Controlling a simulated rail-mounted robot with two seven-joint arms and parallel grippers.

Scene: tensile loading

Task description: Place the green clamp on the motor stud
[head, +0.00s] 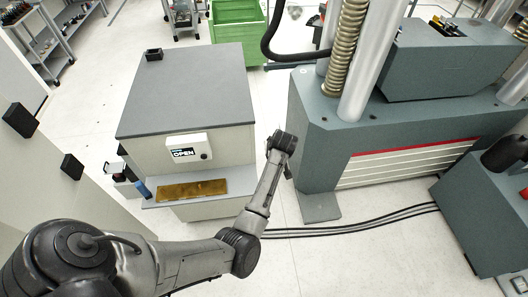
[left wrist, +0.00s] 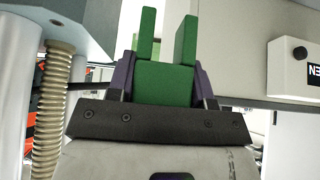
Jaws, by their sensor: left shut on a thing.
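The green clamp (left wrist: 166,82) is in the left wrist view, with two upright prongs and an open gap between them. My left gripper (left wrist: 161,76) is shut on its base, with a dark purple finger at each side. The prongs point away from the gripper, toward a pale grey surface behind. In the head view my left arm reaches up the middle, between the grey-topped cabinet and the testing machine; its gripper and the clamp cannot be made out there. I cannot pick out the motor stud in either view. My right gripper is not in view.
The testing machine (head: 320,125) stands to the right, with metal columns and a ribbed spring-like sleeve (head: 345,45). The cabinet (head: 190,90) at left carries an OPEN display box (head: 188,147) and a brass-coloured plate (head: 192,190). Black cables (head: 350,224) cross the floor.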

